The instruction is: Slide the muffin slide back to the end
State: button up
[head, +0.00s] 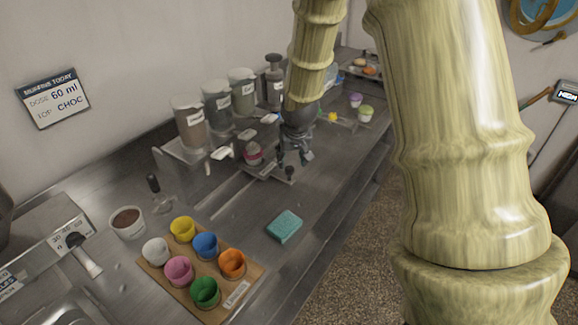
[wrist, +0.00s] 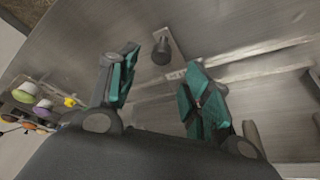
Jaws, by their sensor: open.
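The muffin slide (head: 262,171) is a small metal carriage on the counter's rail. A muffin in a pink cup (head: 253,154) stands on it. A dark knob (head: 289,173) sits at its right end, just under my gripper (head: 293,157). In the wrist view the dark knob (wrist: 162,52) shows on a narrow metal tab, in the gap between the teal-padded fingers of my gripper (wrist: 163,65). The fingers are spread and I see no contact with the knob. The muffin is not clear in the wrist view.
The rail (head: 232,196) runs toward the lower left. Labelled dispensers (head: 217,108) stand along the wall behind it. A teal sponge (head: 285,227), a wooden rack (head: 243,288) of coloured cups and a bowl (head: 127,222) are nearer. Finished muffins (head: 365,113) stand farther back.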

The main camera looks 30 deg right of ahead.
aim_at(290, 168)
jog(key=shift+p+x, duration=0.85)
jog(key=shift+x, duration=2.6)
jog(key=shift+a, duration=0.15)
grip_shut()
